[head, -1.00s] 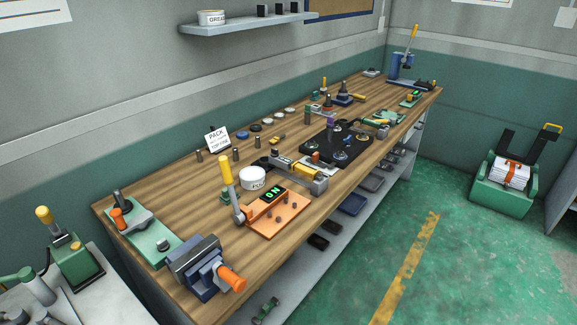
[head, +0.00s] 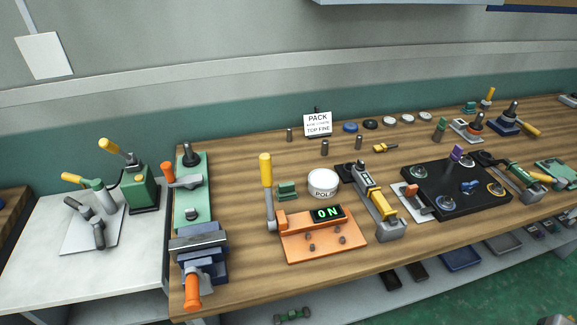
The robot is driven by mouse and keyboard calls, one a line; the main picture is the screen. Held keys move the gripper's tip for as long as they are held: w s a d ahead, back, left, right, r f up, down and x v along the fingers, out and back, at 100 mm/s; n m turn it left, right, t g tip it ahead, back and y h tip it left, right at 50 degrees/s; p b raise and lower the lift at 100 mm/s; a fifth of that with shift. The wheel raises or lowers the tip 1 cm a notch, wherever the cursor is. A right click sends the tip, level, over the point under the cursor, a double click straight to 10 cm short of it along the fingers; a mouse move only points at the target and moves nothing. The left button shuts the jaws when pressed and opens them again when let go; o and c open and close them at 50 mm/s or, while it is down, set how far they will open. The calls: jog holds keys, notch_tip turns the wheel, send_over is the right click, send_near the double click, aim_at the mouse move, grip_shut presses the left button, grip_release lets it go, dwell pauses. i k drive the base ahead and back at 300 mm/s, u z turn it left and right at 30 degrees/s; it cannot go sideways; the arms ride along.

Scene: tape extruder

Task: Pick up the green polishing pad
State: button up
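A small green block-shaped piece (head: 287,190) lies on the wooden bench just left of a white round tub (head: 322,183) whose label starts with "POLI". It sits behind the orange device. It may be the green polishing pad, but it is too small to be sure. Another small green piece (head: 470,107) is at the back right of the bench. A row of blue, black and whitish discs (head: 391,120) lies along the back; none looks green. My gripper is not in view.
An orange device (head: 323,244) with a yellow-handled lever and a lit "ON" display stands at the bench front. A blue vise (head: 200,245) is to its left. A black plate (head: 455,190) with fittings is to the right. A "PACK" sign (head: 317,124) stands behind. Some bare wood shows between.

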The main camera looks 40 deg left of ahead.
aim_at(286, 190)
jog(key=u, duration=1.1)
jog(key=i, duration=0.95)
jog(key=u, duration=0.85)
